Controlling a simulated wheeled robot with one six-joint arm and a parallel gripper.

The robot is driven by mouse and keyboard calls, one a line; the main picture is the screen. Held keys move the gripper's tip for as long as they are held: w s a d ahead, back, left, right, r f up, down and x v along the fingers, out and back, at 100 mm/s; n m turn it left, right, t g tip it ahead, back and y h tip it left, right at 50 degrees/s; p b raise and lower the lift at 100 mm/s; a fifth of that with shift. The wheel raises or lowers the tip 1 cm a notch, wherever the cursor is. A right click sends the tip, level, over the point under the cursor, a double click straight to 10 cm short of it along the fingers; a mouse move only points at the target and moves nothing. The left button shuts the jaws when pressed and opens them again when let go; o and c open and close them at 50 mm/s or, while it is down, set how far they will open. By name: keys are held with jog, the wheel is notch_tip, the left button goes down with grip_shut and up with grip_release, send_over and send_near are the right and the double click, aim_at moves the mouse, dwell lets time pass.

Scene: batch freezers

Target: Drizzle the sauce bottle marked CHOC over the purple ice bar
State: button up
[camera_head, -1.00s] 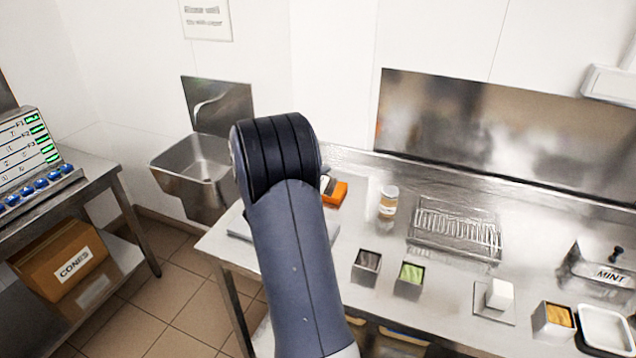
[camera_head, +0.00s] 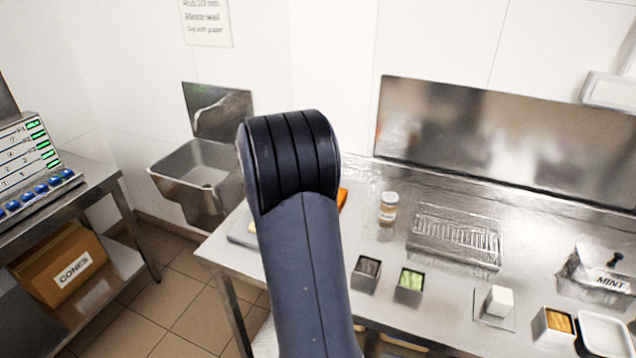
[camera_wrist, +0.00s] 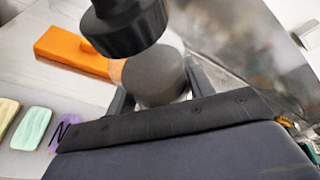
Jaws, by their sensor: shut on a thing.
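In the wrist view my gripper (camera_wrist: 157,92) is shut on a rounded grey-brown thing (camera_wrist: 152,76), probably the sauce bottle; no CHOC marking shows. A black ribbed cylinder (camera_wrist: 125,28) sits above and overlaps it; I cannot tell whether it is part of the bottle. The purple ice bar (camera_wrist: 66,131) lies to the left of the gripper, partly hidden by the dark gripper body. A dark zigzag line shows on its top.
A pale green bar (camera_wrist: 31,127) and a pale yellow bar (camera_wrist: 7,115) lie left of the purple one. An orange block (camera_wrist: 72,50) lies behind them. On the counter are a jar (camera_head: 388,208), a wire rack (camera_head: 455,238), small tubs (camera_head: 410,284) and a MINT container (camera_head: 597,272).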

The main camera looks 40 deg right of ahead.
jog(key=shift+r+m, duration=0.3)
jog(key=shift+m, duration=0.1)
jog(key=m+b, duration=0.1)
jog(key=m+t+y+b, duration=0.1)
jog(key=shift+r+m+y, duration=0.3)
jog(key=shift+r, duration=0.1)
jog(key=shift+r+m+t+y+b, duration=0.3)
jog(key=shift+m+t+b, duration=0.25)
jog(key=shift+m+b, duration=0.3)
jog(key=shift+r+m+t+y+b, duration=0.3)
jog(key=shift+m+t+b, duration=0.25)
jog(key=shift+m+b, duration=0.25)
jog(key=s+a, duration=0.9)
jog(key=s, duration=0.2)
jog(key=shift+s+a+b, duration=0.2)
jog(key=shift+s+b, duration=0.2)
jog(key=shift+b, duration=0.05)
